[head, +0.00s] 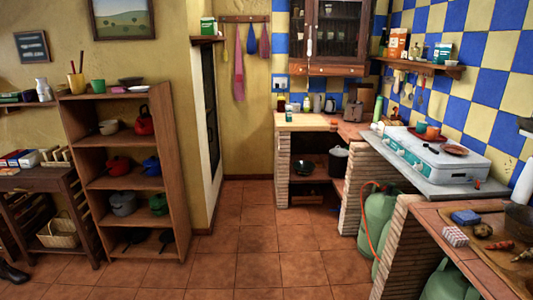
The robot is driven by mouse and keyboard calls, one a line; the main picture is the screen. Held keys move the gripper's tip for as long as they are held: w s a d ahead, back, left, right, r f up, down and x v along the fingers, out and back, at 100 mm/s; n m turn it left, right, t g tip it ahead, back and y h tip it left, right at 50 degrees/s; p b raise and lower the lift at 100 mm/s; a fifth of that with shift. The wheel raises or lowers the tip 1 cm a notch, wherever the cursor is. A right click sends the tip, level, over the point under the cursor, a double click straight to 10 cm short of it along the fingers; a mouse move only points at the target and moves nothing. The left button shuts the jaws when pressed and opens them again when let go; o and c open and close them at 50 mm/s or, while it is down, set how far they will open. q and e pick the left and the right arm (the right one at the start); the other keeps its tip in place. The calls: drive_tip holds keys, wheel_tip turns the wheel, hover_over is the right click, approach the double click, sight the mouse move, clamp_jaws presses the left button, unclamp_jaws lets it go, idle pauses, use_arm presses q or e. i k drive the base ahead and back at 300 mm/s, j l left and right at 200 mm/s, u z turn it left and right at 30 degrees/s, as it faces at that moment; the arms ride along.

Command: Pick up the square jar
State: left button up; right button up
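No thing in the head view can be told for sure as the square jar. Several small containers stand at the back counter: a dark bottle or jar with a yellowish lid (281,103), a small green-and-white one (288,113) and a pale one (307,104). They are too small to tell their shape. A green-and-white box-like container (208,26) sits on a small wall shelf, and a similar one (442,53) is on the right wall shelf. Neither gripper can be made out.
A wooden shelf unit (131,139) with pots stands at left. The wooden-topped back counter (300,120) has brick supports. The tiled floor (250,240) is clear in the middle. A dark shape (12,272) is unclear.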

sight(414, 51)
drive_tip(key=i+l, duration=0.2)
drive_tip(key=i, duration=0.25)
drive_tip(key=i+l, duration=0.2)
drive_tip(key=i, duration=0.25)
drive_tip(key=i+l, duration=0.2)
drive_tip(key=i, duration=0.3)
drive_tip(key=i+l, duration=0.2)
drive_tip(key=i, duration=0.25)
drive_tip(key=i+l, duration=0.15)
drive_tip(key=i, duration=0.3)
drive_tip(key=i+l, duration=0.2)
drive_tip(key=i, duration=0.25)
drive_tip(key=i+l+z, duration=0.25)
drive_tip(key=i, duration=0.25)
drive_tip(key=j+z, duration=0.1)
drive_tip(key=z, duration=1)
